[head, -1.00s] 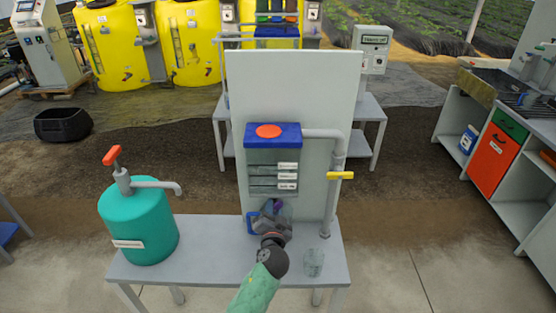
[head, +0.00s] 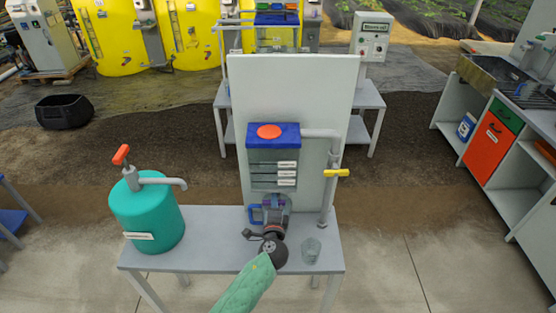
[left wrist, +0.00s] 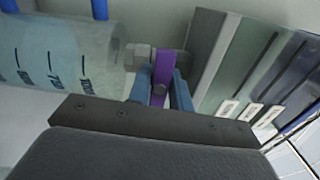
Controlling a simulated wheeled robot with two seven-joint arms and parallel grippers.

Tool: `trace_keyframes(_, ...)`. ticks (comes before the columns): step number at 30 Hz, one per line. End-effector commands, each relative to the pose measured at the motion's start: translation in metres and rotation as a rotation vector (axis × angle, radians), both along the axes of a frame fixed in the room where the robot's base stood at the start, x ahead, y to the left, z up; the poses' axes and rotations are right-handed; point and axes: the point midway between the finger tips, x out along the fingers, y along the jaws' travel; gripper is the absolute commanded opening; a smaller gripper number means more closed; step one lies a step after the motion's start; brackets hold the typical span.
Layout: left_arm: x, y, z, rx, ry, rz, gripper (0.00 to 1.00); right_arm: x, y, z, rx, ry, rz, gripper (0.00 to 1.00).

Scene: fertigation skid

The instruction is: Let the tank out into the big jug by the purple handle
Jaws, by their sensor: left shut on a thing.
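The tank (head: 272,172) with its blue lid and orange cap is fixed to the pale upright panel, and its labelled side also shows in the left wrist view (left wrist: 240,75). The purple handle (left wrist: 163,72) sits on a grey valve fitting at the tank. My left gripper (left wrist: 160,88) is shut on the purple handle, one blue finger on each side. The big jug (head: 254,214), with a blue handle, stands under the tank, partly hidden behind my gripper. Its clear, graduated wall (left wrist: 62,60) shows in the left wrist view. My right gripper is in neither view.
A small clear beaker (head: 311,250) stands on the grey bench (head: 215,245), right of my arm, near the grey pipe with the yellow handle (head: 336,173). A teal canister (head: 148,217) with a red-topped pump stands at the bench's left. Bench space between canister and jug is clear.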

Motion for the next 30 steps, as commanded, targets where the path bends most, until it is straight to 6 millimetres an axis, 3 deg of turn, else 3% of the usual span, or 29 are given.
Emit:
trace_keyframes(1, 0.0, 0.0, -0.001, 0.0, 0.001, 0.0, 0.01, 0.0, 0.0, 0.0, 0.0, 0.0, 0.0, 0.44)
trace_keyframes(2, 0.0, 0.0, -0.001, 0.0, 0.001, 0.0, 0.25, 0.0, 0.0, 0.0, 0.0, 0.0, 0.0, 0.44)
trace_keyframes(5, 0.0, 0.0, -0.001, -0.001, 0.001, 0.0, 0.44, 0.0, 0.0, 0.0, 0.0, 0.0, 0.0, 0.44)
trace_keyframes(14, -0.001, 0.0, -0.001, -0.003, 0.001, 0.0, 0.44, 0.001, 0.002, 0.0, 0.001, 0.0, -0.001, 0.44)
trace_keyframes(30, -0.043, 0.0, -0.001, -0.004, 0.0, 0.0, 0.44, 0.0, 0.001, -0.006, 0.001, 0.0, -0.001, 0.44)
